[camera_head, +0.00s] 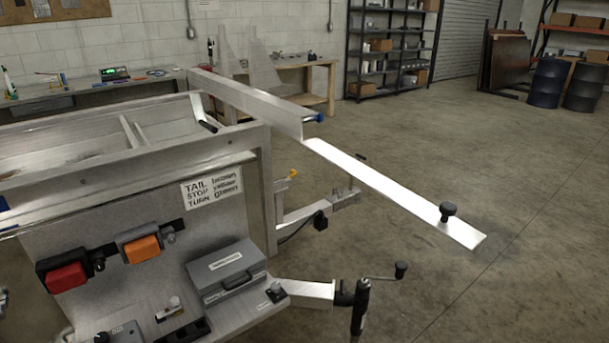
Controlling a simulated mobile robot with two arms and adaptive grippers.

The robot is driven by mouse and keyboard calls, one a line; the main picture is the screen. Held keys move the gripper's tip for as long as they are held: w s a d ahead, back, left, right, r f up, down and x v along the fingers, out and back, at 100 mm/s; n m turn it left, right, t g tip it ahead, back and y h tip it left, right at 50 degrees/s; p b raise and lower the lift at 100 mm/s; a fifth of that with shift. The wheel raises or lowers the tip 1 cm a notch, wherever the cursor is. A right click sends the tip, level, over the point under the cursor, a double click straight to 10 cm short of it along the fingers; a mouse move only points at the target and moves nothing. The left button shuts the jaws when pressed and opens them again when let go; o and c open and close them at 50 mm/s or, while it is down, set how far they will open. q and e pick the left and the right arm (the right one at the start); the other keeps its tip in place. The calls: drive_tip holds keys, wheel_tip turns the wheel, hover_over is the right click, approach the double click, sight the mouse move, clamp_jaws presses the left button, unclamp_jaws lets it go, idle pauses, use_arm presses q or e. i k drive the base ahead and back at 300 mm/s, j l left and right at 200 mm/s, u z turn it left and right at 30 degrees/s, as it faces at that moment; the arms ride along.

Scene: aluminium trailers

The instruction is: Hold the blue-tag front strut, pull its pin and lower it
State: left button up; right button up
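A small blue piece (319,118), perhaps a tag or knob, shows at the near end of the upright aluminium side panel (250,100). A second blue piece (4,204) shows at the left edge. I cannot tell which part is the blue-tag front strut or make out its pin. A long flat aluminium bar (390,186) reaches out to the right from the panel's end, with a black knob (448,210) near its outer tip.
The trailer bed (75,165) fills the left. Its front plate carries a red lamp (68,277), an orange lamp (142,248) and a grey case (226,272). A crank jack (361,302) stands at bottom centre. Drums and shelves stand behind; the floor (500,180) at right is clear.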

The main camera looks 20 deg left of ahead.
sight(318, 118)
drive_tip(key=u, duration=0.15)
drive_tip(key=i+l+u, duration=0.25)
drive_tip(key=l, duration=0.15)
drive_tip(key=i+l+u, duration=0.25)
drive_tip(key=l, duration=0.2)
drive_tip(key=l+u, duration=0.3)
drive_tip(key=l, duration=0.15)
drive_tip(key=i+l+u, duration=0.1)
drive_tip(key=l+u, duration=0.15)
drive_tip(key=l, duration=0.25)
drive_tip(key=l+u, duration=0.25)
drive_tip(key=l, duration=0.25)
drive_tip(key=i+l+u, duration=0.45)
drive_tip(key=l, duration=0.15)
drive_tip(key=i+l+u, duration=0.2)
drive_tip(key=l, duration=0.15)
drive_tip(key=l+u, duration=0.25)
drive_tip(key=l, duration=0.1)
